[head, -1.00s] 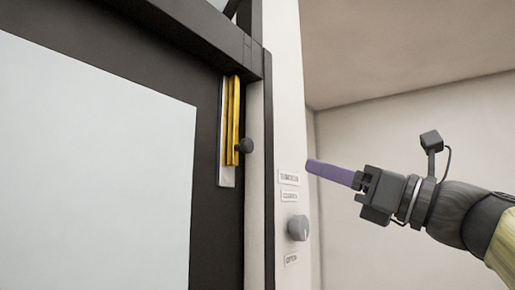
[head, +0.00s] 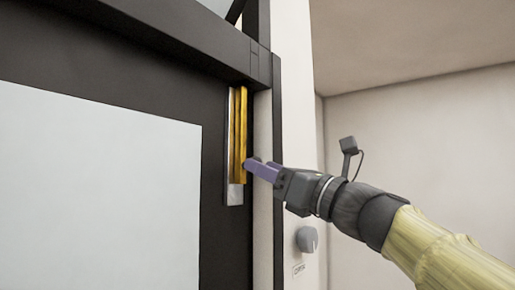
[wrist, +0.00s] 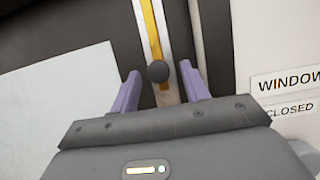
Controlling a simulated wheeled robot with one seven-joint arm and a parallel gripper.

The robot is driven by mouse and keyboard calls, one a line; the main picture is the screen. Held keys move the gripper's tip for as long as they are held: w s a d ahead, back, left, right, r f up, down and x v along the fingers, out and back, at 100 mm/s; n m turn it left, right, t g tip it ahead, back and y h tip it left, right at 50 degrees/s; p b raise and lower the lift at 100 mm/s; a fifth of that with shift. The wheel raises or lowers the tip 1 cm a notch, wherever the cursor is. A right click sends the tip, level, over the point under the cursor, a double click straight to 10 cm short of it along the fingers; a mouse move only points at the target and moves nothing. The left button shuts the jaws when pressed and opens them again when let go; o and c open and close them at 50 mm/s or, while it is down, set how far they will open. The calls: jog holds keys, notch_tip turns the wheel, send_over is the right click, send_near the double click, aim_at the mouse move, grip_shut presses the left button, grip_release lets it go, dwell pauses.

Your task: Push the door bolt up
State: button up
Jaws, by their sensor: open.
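The door bolt is a yellow bar (head: 239,130) on a pale plate (head: 235,193) at the upper right of the dark door, with a round black knob at its lower end. The bolt also shows in the wrist view (wrist: 153,35), with the knob (wrist: 158,71) ahead of my gripper. My gripper (head: 250,164) is at the knob, its purple fingers pointing left at it. In the wrist view my gripper (wrist: 159,76) is open, with one finger on each side of the knob. I cannot tell whether either finger touches it.
The dark door (head: 225,250) has a large pale panel (head: 95,190). A grey dial (head: 307,239) sits on the white frame right of the door. Labels reading WINDOW (wrist: 288,80) and CLOSED (wrist: 290,110) show in the wrist view. Free room lies right of the frame.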

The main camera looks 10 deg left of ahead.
jog(key=p+x, duration=0.1)
jog(key=x, duration=0.2)
jog(key=shift+a, duration=0.15)
jog(key=shift+s, duration=0.1)
